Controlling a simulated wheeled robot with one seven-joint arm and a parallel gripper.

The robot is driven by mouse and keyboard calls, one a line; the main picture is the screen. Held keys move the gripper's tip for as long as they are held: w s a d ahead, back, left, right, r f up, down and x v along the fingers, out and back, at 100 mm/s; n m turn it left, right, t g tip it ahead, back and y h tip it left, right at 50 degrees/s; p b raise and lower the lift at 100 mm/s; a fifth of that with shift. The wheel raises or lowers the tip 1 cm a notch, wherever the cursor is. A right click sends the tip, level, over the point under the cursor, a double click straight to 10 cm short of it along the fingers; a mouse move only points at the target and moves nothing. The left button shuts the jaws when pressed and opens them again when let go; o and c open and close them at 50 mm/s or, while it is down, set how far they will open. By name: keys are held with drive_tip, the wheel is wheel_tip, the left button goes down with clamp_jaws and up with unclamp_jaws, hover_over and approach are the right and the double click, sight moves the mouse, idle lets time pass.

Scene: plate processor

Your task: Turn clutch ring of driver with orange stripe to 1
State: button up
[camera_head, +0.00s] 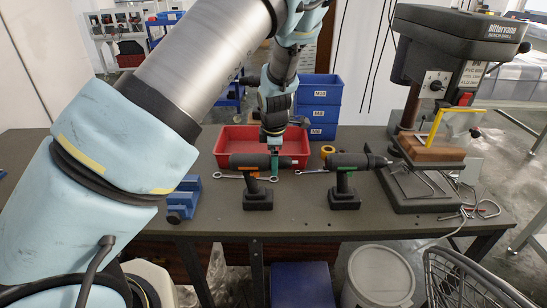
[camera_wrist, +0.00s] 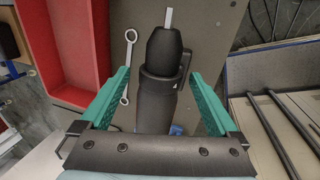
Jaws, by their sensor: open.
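The driver with the orange stripe (camera_head: 249,162) stands upright on its battery base on the table, its nose pointing right in the head view. In the wrist view its black body and chuck (camera_wrist: 170,47) point up, and the dark clutch ring (camera_wrist: 160,82) shows between the fingers. A small pale mark shows at the ring's right side; I cannot read any numbers. My gripper (camera_head: 274,167) is over the driver's front part. In the wrist view my gripper (camera_wrist: 160,76) is open, its green fingers on either side of the ring with gaps visible. The stripe is not visible there.
A second driver with a green stripe (camera_head: 345,166) stands to the right. A red bin (camera_head: 230,139) lies behind, with wrenches (camera_head: 310,171) near the drivers. A blue vise (camera_head: 183,199) is left; a bench drill (camera_head: 430,130) is right. The table front is clear.

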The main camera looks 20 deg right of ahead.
drive_tip(key=shift+w+f, duration=0.1)
drive_tip(key=shift+f, duration=0.25)
drive_tip(key=shift+c, duration=0.3)
drive_tip(key=c, duration=1.3)
